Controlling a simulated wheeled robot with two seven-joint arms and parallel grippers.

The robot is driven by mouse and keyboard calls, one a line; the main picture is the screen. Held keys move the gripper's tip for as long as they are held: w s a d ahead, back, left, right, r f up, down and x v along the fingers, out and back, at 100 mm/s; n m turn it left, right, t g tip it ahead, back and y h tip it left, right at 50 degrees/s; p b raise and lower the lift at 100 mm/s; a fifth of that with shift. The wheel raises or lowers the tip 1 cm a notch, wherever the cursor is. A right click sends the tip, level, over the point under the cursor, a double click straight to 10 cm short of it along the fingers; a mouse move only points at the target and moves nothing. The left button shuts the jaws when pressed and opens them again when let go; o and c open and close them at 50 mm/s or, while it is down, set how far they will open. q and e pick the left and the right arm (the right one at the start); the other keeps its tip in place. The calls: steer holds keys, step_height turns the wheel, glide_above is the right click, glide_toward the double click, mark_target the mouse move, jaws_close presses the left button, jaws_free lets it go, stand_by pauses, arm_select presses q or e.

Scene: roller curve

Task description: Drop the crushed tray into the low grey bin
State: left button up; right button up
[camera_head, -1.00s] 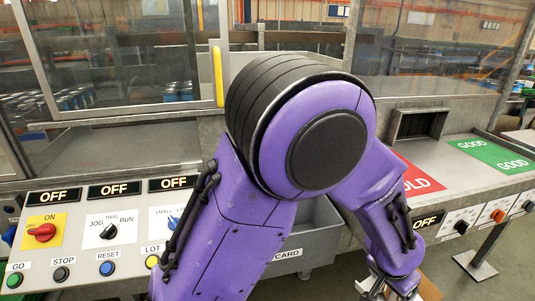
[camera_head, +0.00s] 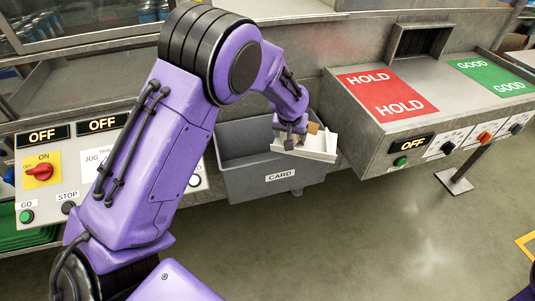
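The low grey bin (camera_head: 240,182), labelled CARD, stands under the panel edge at the centre. A pale, crumpled tray (camera_head: 318,147) with a brown patch is at the bin's right side, above or overlapping its rim. My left gripper (camera_head: 289,140) reaches down from the purple arm to the tray and appears shut on its left part. The fingertips are small and partly hidden. I cannot tell how far the tray is above the bin. My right gripper is out of view.
A control panel with OFF displays and a red switch (camera_head: 40,173) is at the left. A bench with a red HOLD area (camera_head: 388,95) and a green GOOD area (camera_head: 492,77) is at the right. The floor in front of the bin is clear.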

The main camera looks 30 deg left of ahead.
arm_select(q)
steer(key=w+a+f+n+y+p, duration=0.1)
steer(key=w+a+f+n, duration=0.15)
steer(key=a, duration=0.55)
steer(key=w+a+f+n+p, duration=0.1)
steer(key=w+a+f, duration=0.15)
steer(key=a, duration=0.65)
steer(key=shift+g, duration=0.3)
steer(key=f+b, duration=0.5)
steer(key=shift+w+d, duration=0.25)
steer(key=shift+d, duration=0.05)
steer(key=o, duration=1)
steer(key=b+v, duration=0.1)
steer(key=v, duration=0.9)
steer(key=shift+s+d+r+b, duration=0.1)
steer(key=shift+d+r+b, duration=0.05)
steer(key=shift+r+b, duration=0.2)
